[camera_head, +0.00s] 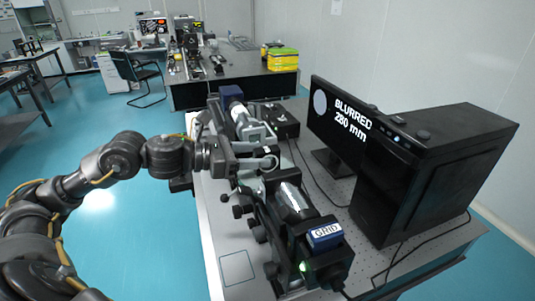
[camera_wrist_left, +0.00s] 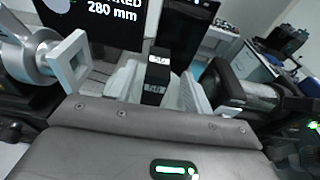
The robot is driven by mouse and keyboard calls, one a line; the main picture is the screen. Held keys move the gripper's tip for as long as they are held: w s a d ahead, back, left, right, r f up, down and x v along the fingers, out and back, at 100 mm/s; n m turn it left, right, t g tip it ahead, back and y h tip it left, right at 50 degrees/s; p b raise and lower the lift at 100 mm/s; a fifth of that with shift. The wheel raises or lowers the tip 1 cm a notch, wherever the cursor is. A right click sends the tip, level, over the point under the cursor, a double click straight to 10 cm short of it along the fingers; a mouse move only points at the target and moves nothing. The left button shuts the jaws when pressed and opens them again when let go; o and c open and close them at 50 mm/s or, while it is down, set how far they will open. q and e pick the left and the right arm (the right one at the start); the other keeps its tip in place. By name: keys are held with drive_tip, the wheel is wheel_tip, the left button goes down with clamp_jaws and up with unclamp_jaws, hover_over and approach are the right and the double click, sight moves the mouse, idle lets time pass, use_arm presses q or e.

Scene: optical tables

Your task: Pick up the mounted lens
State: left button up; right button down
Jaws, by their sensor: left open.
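My left gripper (camera_head: 262,163) reaches in from the left over the optical bench. In the left wrist view its pale fingers (camera_wrist_left: 157,92) are apart, one on each side of a narrow black upright piece with small white labels (camera_wrist_left: 157,75). This piece looks like the mounted lens. It stands between the fingers; I cannot tell whether either finger touches it. In the head view my gripper and the bench parts hide most of it. My right gripper is in neither view.
A silver cylinder (camera_head: 291,201) and a blue GRID block (camera_head: 325,235) sit on the bench nearer the front. A monitor reading "BLURRED 280 mm" (camera_head: 341,120) and a black computer case (camera_head: 432,170) stand to the right.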

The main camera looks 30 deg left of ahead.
sight(274, 154)
use_arm(q)
drive_tip(key=shift+p+x, duration=1.95)
drive_tip(key=shift+x, duration=0.45)
drive_tip(key=shift+w+f, duration=0.1)
drive_tip(key=shift+w, duration=0.2)
drive_tip(key=shift+f, duration=0.1)
drive_tip(key=shift+s, duration=0.1)
drive_tip(key=shift+c, duration=0.3)
clamp_jaws()
